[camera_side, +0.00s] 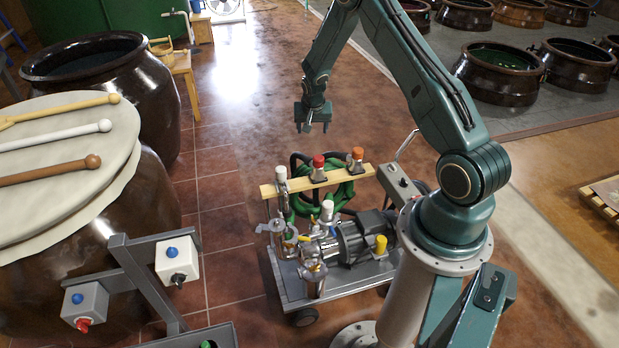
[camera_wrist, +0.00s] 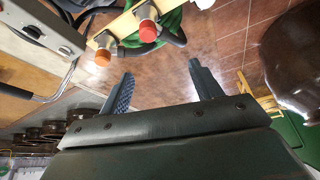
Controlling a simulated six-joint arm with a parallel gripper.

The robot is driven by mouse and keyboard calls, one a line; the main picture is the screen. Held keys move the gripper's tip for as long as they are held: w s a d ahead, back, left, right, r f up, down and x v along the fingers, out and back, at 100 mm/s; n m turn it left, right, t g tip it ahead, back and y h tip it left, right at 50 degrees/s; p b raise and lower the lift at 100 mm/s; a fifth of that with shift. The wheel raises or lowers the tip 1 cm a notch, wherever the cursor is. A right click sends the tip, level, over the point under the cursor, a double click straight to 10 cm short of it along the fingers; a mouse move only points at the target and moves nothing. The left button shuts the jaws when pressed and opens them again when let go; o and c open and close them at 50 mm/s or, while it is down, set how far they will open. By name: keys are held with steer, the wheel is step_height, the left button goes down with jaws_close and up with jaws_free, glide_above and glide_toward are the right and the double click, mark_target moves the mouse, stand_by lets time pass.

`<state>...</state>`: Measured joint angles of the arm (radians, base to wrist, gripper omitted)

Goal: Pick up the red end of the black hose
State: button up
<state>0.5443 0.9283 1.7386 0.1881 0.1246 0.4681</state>
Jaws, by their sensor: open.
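The red end (camera_side: 318,161) sits upright in the middle of a wooden bar on the cart, between a white end (camera_side: 281,172) and an orange end (camera_side: 357,154). In the wrist view the red end (camera_wrist: 148,30) is above the fingertips, with a dark hose elbow beside it. The black hose (camera_side: 296,160) shows partly behind the bar; its run is mostly hidden. My gripper (camera_side: 312,129) points down above and behind the bar, apart from the red end. In the wrist view my gripper (camera_wrist: 160,70) has its fingers spread, with only floor between them.
A green hose (camera_side: 337,196) hangs coiled below the wooden bar (camera_side: 336,179). The cart (camera_side: 300,292) carries a pump, valves and a grey control box (camera_side: 398,183). Large brown jars (camera_side: 125,90) stand at left. Floor behind the cart is clear.

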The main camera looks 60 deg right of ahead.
steer(key=shift+m, duration=0.4)
steer(key=f, duration=0.1)
steer(key=s+d+f, duration=0.1)
steer(key=f, duration=0.1)
steer(key=d+f, duration=0.1)
steer(key=f, duration=0.1)
steer(key=shift+s+d, duration=0.1)
steer(key=shift+s, duration=0.1)
steer(key=shift+f, duration=0.1)
glide_above(318, 157)
steer(key=s+a, duration=0.1)
steer(key=a, duration=0.1)
steer(key=shift+s+f, duration=0.1)
steer(key=shift+f, duration=3.75)
steer(key=shift+f, duration=0.15)
steer(key=shift+x, duration=2.5)
steer(key=shift+d, duration=0.15)
steer(key=c, duration=1.2)
steer(key=shift+o, duration=0.2)
